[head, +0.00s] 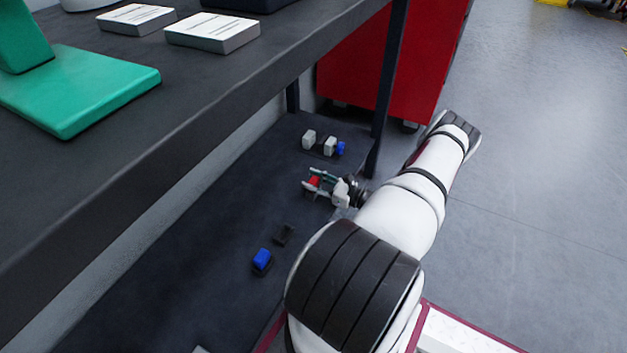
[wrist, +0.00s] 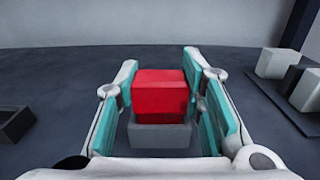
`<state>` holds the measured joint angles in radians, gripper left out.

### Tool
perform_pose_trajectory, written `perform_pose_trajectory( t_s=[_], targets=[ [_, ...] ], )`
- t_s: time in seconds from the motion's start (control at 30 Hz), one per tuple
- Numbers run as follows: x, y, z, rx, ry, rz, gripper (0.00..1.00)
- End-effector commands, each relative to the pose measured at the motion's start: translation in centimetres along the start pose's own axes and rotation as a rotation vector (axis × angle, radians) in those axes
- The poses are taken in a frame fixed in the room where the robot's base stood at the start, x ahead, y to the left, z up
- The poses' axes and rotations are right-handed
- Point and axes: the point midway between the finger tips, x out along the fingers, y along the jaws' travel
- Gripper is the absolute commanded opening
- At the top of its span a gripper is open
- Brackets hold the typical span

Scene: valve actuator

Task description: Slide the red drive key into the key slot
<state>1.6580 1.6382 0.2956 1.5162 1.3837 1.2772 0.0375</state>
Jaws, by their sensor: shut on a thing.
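The red drive key (wrist: 160,90) is a red block between my gripper's teal-padded fingers in the wrist view. My gripper (wrist: 160,82) is shut on it, with the fingers on its left and right sides. A grey block (wrist: 160,135) shows directly below the red part; I cannot tell whether it is part of the key or a holder under it. In the head view my gripper (head: 312,182) is low over the dark lower surface, with the red key (head: 314,182) between its fingers. I cannot tell for certain which part is the key slot.
A dark plate with two pale blocks (head: 309,137) and a blue piece (head: 340,148) lies beyond my gripper; its pale blocks (wrist: 277,63) show at right in the wrist view. A dark open holder (head: 284,235) and a blue block (head: 262,260) lie nearer. A table leg (head: 385,100) stands close.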

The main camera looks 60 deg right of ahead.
Motion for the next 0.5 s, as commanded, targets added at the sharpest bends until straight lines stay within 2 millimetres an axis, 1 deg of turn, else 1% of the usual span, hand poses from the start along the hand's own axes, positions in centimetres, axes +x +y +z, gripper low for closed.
perform_pose_trajectory(
  t_s=[0.3, 0.33, 0.37, 0.4, 0.5],
  targets=[
    [0.02, 0.02, -0.69, 0.0, -0.001, 0.0, 0.01],
    [0.02, 0.01, -0.65, 0.0, -0.001, 0.0, 0.42],
    [0.02, 0.01, -0.64, 0.0, -0.001, 0.0, 0.49],
    [0.01, 0.01, -0.63, 0.0, -0.001, 0.0, 0.58],
    [0.01, 0.01, -0.64, 0.0, -0.001, 0.0, 0.59]
  ],
)
